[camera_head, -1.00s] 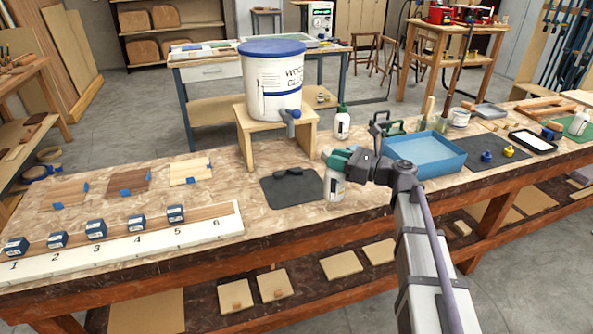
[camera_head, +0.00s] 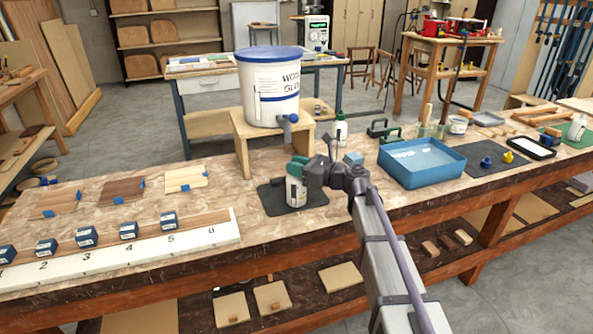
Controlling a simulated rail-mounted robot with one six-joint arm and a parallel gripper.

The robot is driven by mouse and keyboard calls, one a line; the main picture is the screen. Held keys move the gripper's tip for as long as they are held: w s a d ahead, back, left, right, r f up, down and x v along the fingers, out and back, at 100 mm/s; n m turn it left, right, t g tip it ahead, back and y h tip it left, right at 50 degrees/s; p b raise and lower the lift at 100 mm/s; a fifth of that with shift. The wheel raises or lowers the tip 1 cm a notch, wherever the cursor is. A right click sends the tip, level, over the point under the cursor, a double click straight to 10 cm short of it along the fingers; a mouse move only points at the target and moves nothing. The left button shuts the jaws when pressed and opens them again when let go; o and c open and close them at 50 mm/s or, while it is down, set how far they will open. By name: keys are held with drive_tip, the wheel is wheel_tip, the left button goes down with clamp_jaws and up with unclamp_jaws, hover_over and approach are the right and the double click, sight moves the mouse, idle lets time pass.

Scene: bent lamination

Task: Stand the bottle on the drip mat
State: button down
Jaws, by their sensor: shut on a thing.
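My gripper (camera_head: 303,172) is shut on a white bottle (camera_head: 296,192) with a green top. The bottle looks upright. It appears over the right part of the dark grey drip mat (camera_head: 272,203), on the bench in front of the wooden stand. I cannot tell whether the bottle's base touches the mat or hangs just above it. My gripper reaches it from the right and hides part of its upper side.
A white glue bucket (camera_head: 268,85) with a blue lid and a spigot sits on a wooden stand (camera_head: 243,150) behind the mat. Another bottle (camera_head: 341,132) stands right of the stand. A blue tray (camera_head: 420,166) is to the right. A numbered strip (camera_head: 150,253) with small blue boxes lies left.

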drive_tip(key=shift+f, duration=0.15)
drive_tip(key=c, duration=0.9)
unclamp_jaws()
drive_tip(key=shift+r, duration=0.2)
drive_tip(key=v, duration=1.2)
drive_tip(key=s+f+n+g+h, duration=0.5)
drive_tip(key=s+f+n+h, duration=0.3)
drive_tip(key=s+f+n, duration=0.55)
drive_tip(key=s+d+f+n+h, duration=0.1)
drive_tip(key=s+d+n+h, duration=0.2)
drive_tip(key=s+d+f+n+g+h, duration=0.1)
drive_tip(key=s+d+n+h, duration=0.1)
drive_tip(key=s+d+n, duration=0.1)
drive_tip(key=s+d+f+n+h, duration=0.2)
drive_tip(key=s+d+n+h, duration=0.1)
drive_tip(key=s+d, duration=0.1)
drive_tip(key=shift+s+d+g+h, duration=0.15)
drive_tip(key=shift+g+h, duration=0.15)
drive_tip(key=shift+g, duration=0.1)
